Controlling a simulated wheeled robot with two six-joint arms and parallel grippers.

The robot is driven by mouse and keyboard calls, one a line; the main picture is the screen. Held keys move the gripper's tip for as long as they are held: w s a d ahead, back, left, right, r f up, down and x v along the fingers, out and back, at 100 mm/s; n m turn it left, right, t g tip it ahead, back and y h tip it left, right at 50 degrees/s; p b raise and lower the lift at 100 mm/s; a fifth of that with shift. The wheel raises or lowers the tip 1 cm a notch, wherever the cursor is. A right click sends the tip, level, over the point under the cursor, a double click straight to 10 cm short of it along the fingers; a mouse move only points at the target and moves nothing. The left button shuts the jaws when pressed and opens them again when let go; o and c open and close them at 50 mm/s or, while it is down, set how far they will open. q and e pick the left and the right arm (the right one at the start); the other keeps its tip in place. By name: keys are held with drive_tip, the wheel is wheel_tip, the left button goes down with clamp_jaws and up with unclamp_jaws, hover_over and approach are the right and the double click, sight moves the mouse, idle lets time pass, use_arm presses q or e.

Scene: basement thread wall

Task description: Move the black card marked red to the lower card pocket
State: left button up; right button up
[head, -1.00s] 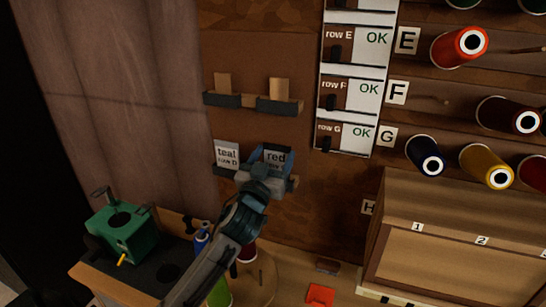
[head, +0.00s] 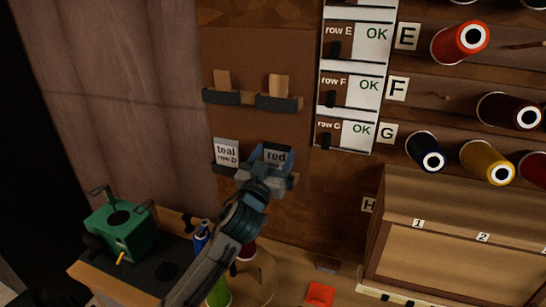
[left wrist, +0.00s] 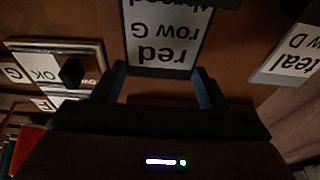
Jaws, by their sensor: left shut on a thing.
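The black card marked red (head: 275,155) stands upright at the right end of the lower ledge on the brown board. In the left wrist view the card (left wrist: 163,40) shows upside down, with "red" and "row G" on its pale face. My left gripper (head: 274,167) is shut on its lower part, one blue finger at each side. The lower card pocket under it is hidden behind my gripper, so I cannot tell how deep the card sits. My right gripper is not in view.
A card marked teal (head: 227,152) stands just left of the red one. A ledge above has two dark pockets (head: 278,103) with wooden pieces. A green machine (head: 120,230) stands at lower left. Thread spools (head: 426,151) and a wooden cabinet (head: 450,265) are at right.

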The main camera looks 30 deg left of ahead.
use_arm(q)
drive_tip(key=shift+f, duration=0.35)
drive_tip(key=shift+r, duration=0.1)
drive_tip(key=o, duration=0.8)
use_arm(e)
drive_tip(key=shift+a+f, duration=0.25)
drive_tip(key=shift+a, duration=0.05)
use_arm(q)
drive_tip(key=shift+s+d+f+b, duration=0.1)
drive_tip(key=shift+s+f+b, duration=0.15)
drive_tip(key=shift+b, duration=0.1)
drive_tip(key=b+v, duration=0.3)
drive_tip(key=v, duration=0.7)
drive_tip(key=shift+s+b, duration=0.15)
drive_tip(key=shift+b, duration=0.25)
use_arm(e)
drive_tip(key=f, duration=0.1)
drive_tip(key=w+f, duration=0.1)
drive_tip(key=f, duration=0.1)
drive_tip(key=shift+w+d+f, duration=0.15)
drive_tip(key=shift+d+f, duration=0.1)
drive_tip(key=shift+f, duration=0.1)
